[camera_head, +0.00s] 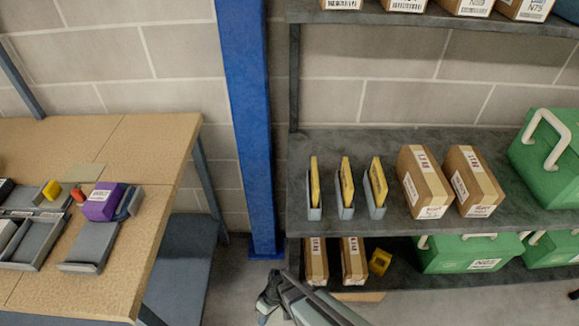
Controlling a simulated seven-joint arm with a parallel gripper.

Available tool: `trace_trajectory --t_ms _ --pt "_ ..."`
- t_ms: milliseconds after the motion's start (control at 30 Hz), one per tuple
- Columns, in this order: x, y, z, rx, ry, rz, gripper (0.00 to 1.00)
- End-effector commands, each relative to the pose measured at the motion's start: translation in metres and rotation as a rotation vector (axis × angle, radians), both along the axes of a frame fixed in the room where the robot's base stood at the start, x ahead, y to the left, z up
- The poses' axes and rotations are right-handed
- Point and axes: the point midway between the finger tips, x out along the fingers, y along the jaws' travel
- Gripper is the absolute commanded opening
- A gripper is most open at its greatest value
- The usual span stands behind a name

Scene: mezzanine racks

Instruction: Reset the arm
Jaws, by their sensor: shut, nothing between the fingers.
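My gripper (268,303) shows at the bottom middle of the head view, low in front of the rack and above the floor. Its fingers look closed together, with nothing seen between them. Part of my arm runs from it to the bottom edge. The gripper is apart from the shelf and the table, and touches no object that I can see.
A wooden table (150,150) at left holds grey trays (88,248) and a purple box (103,202). A blue post (247,130) stands between it and the grey rack (340,220). The rack holds cartons (424,184), yellow items in holders (346,184) and green cases (470,254).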

Motion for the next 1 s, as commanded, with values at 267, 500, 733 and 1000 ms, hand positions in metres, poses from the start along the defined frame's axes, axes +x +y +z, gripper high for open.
trace_trajectory --t_ms 267,500,733,1000 --pt "-0.019 -0.069 0.004 -0.134 0.069 -0.144 0.00" --pt "-0.040 -0.145 0.019 -0.320 0.155 -0.326 0.00" --pt "-0.071 -0.213 0.039 -0.513 0.239 -0.513 0.00" --pt "-0.098 -0.258 0.055 -0.666 0.298 -0.652 0.00"
